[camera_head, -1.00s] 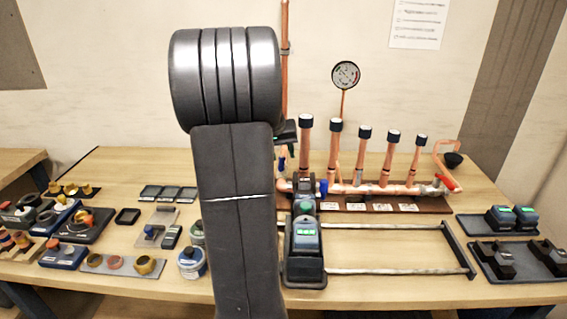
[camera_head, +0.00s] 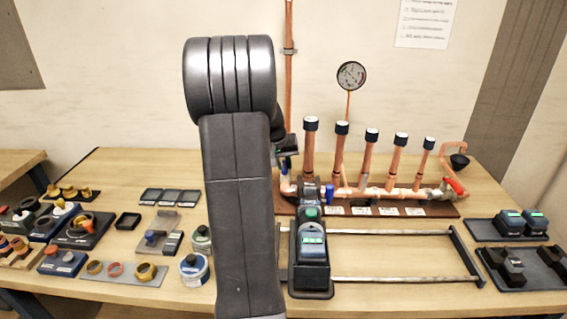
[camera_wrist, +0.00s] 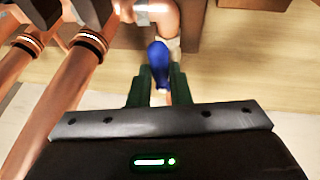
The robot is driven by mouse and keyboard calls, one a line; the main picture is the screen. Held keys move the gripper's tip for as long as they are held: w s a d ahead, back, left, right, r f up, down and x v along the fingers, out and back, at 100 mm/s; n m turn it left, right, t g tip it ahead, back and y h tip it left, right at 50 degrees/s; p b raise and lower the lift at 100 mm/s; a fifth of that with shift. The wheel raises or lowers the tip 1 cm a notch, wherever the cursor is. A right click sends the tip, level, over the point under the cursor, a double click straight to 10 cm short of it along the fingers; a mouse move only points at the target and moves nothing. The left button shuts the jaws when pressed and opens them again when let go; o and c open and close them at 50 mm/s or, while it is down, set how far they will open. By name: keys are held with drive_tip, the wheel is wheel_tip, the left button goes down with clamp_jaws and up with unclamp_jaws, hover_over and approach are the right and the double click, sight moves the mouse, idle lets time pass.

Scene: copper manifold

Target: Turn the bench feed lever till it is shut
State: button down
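A blue lever handle (camera_wrist: 158,56) shows in the wrist view, below a copper and pale metal fitting (camera_wrist: 150,10). The green fingers of my gripper (camera_wrist: 160,82) stand on either side of it, apart, with narrow gaps visible beside the handle. My gripper looks open around the lever's end; firm contact cannot be made out. In the head view my gripper (camera_head: 286,160) is at the left end of the copper manifold (camera_head: 375,192), mostly hidden behind my arm. The lever's exact angle against the pipe is hard to tell.
Upright capped copper pipes (camera_head: 341,150) stand close by the gripper. A red lever (camera_head: 454,186) is at the manifold's right end. A pressure gauge (camera_head: 351,76) rises behind. A dark device with a green display (camera_head: 313,250) sits on rails in front. Bench space inside the rails is clear.

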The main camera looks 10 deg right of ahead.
drive_tip(key=shift+w+a+f+m+b, duration=0.15)
drive_tip(key=shift+a+m+b, duration=0.1)
drive_tip(key=shift+m+b, duration=0.25)
drive_tip(key=shift+w+a+m+g+h+b, duration=0.2)
drive_tip(key=shift+a+m+g+h+b, duration=0.35)
drive_tip(key=shift+m, duration=0.45)
drive_tip(key=shift+d, duration=0.1)
drive_tip(key=c, duration=1.3)
unclamp_jaws()
drive_tip(key=shift+c, duration=0.2)
drive_tip(key=shift+r, duration=0.2)
drive_tip(key=v, duration=1.3)
drive_tip(key=shift+s+r+b, duration=0.25)
drive_tip(key=shift+r+b, duration=0.05)
